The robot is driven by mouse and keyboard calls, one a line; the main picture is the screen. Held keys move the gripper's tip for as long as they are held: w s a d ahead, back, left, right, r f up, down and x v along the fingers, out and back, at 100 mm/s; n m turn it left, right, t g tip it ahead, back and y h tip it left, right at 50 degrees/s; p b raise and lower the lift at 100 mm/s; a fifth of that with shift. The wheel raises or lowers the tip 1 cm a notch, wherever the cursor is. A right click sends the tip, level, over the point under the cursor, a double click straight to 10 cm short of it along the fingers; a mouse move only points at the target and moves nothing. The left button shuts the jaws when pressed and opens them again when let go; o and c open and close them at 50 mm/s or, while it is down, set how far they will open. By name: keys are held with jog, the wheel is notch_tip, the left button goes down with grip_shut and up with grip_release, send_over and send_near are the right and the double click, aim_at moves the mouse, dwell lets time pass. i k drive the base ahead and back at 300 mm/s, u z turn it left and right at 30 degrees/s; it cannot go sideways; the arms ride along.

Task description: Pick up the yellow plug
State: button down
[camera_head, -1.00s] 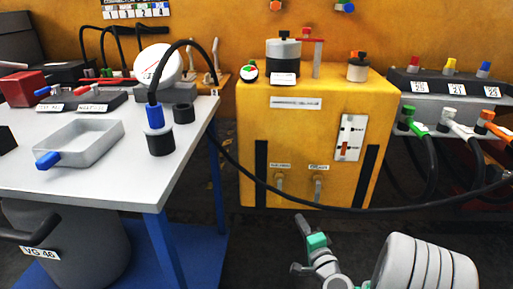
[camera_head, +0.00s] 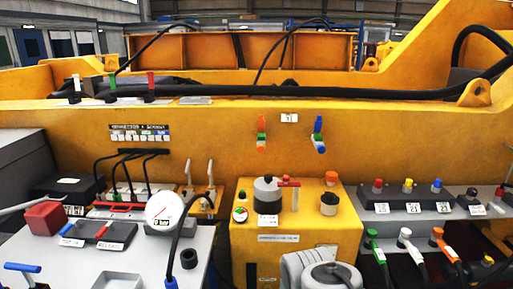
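A small yellow piece (camera_head: 487,260), possibly the yellow plug, shows low at the right, beside the orange plug (camera_head: 440,241); its shape is too small to make out. A green plug (camera_head: 372,240) and a white plug (camera_head: 405,238) stand in the same row to the left, with black cables below. A yellow cap (camera_head: 408,186) sits on the grey box (camera_head: 390,203) above them, between a red and a blue one. My gripper is out of view; only a pale part of my arm shows at the bottom centre.
A yellow cabinet (camera_head: 290,238) with a grey canister (camera_head: 267,190) stands in the middle. A grey table (camera_head: 140,255) with a gauge (camera_head: 164,210) and blocks is at the left. A long yellow beam (camera_head: 370,150) spans behind.

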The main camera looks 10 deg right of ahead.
aim_at(408, 183)
jog(key=z, duration=2.75)
jog(key=i, duration=2.3)
jog(key=u, duration=4.5)
jog(key=i, duration=0.5)
